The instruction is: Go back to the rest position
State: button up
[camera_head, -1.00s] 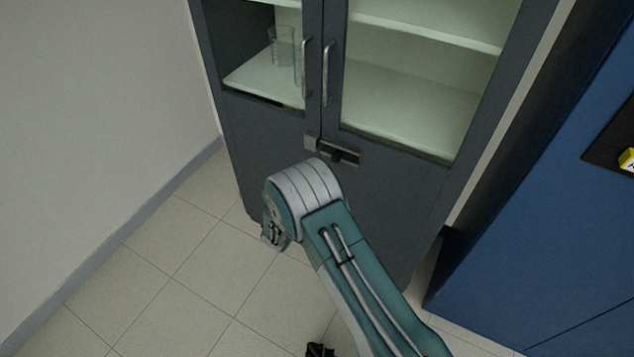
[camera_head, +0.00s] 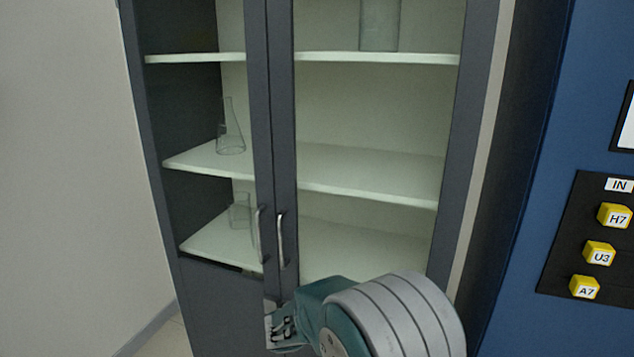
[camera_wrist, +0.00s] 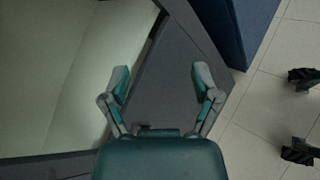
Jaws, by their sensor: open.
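My gripper (camera_wrist: 160,82) shows in the wrist view with its two fingers spread wide apart and nothing between them. Behind the fingers is the dark grey cabinet (camera_wrist: 163,98), seen at a slant; I cannot tell how far off it is. In the head view my grey and teal arm stands at the bottom centre, in front of the cabinet (camera_head: 215,305). The gripper's fingers do not show in the head view.
The cabinet's glass doors have two upright handles (camera_head: 281,240). A glass flask (camera_head: 231,140) and other glassware stand on its shelves. A blue panel (camera_head: 540,130) with yellow labelled blocks (camera_head: 599,254) stands at right. Tiled floor (camera_wrist: 262,125) shows in the wrist view.

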jog(key=s+d+r+m+g+y, duration=0.25)
jog(key=s+d+r+m, duration=0.2)
jog(key=s, duration=0.35)
jog(key=s+d+r+m+g+y, duration=0.25)
jog(key=s+d+r+m, duration=0.2)
jog(key=s, duration=0.25)
jog(key=s+a+r+m+t+y, duration=0.1)
jog(key=s+m+t+y, duration=0.1)
jog(key=s, duration=0.4)
jog(key=s+a+r+m+t+y, duration=0.1)
jog(key=s+a+r+m+y, duration=0.1)
jog(key=s+m+y, duration=0.2)
jog(key=s+m, duration=0.1)
jog(key=s, duration=0.2)
jog(key=shift+r+m+t+y, duration=0.25)
jog(key=shift+m+t+y, duration=0.15)
